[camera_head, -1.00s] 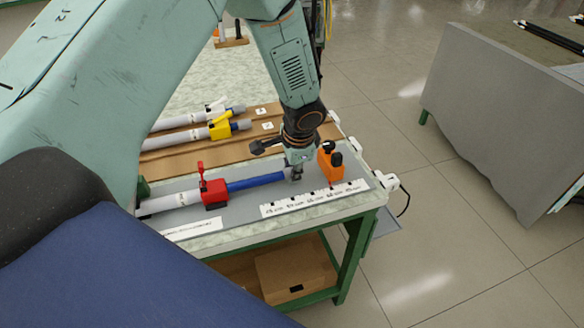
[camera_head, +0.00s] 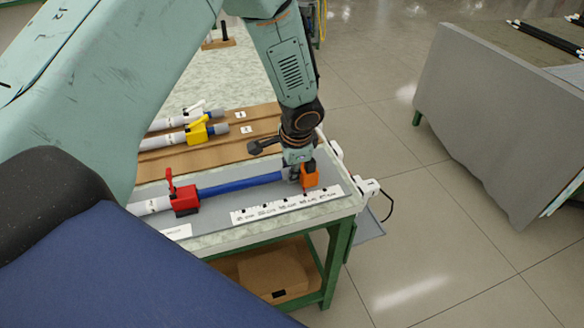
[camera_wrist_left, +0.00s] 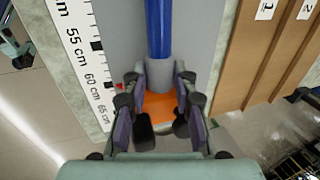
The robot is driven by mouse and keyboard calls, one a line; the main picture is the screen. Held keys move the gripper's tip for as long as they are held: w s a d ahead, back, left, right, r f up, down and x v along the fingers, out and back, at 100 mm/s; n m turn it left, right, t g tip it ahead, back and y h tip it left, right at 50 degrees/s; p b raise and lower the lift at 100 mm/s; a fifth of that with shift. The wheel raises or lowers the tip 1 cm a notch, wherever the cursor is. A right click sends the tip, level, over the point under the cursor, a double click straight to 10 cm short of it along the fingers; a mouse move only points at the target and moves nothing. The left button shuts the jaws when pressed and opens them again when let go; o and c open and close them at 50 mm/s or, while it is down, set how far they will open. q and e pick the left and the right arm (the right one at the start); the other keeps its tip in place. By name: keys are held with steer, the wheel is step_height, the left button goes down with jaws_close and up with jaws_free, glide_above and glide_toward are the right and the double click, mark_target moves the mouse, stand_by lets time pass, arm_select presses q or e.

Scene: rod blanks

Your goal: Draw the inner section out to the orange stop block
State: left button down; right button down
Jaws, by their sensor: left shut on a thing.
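The blue inner section (camera_head: 240,185) extends out of the red clamp (camera_head: 184,198) on the grey outer tube (camera_head: 149,206). In the left wrist view the blue inner section (camera_wrist_left: 160,28) ends in a grey end piece (camera_wrist_left: 159,73). My left gripper (camera_head: 293,175) is shut on that end, its fingers (camera_wrist_left: 160,108) on both sides of it. The orange stop block (camera_head: 310,178) stands right at the gripper, partly hidden by it. In the left wrist view the orange stop block (camera_wrist_left: 160,106) shows directly beyond the end piece; I cannot tell whether they touch. The red lever stands up. My right gripper is not in view.
A white printed scale (camera_head: 288,206) lies along the front of the tube. Behind, a tube with a yellow clamp (camera_head: 197,131) and another with a white lever lie on brown board (camera_head: 245,148). A grey-draped table (camera_head: 500,120) stands right across open floor.

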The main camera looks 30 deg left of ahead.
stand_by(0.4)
arm_select(q)
steer(key=c, duration=1)
jaws_free()
steer(key=shift+a+f, duration=0.1)
steer(key=shift+c, duration=0.2)
steer(key=v, duration=1.2)
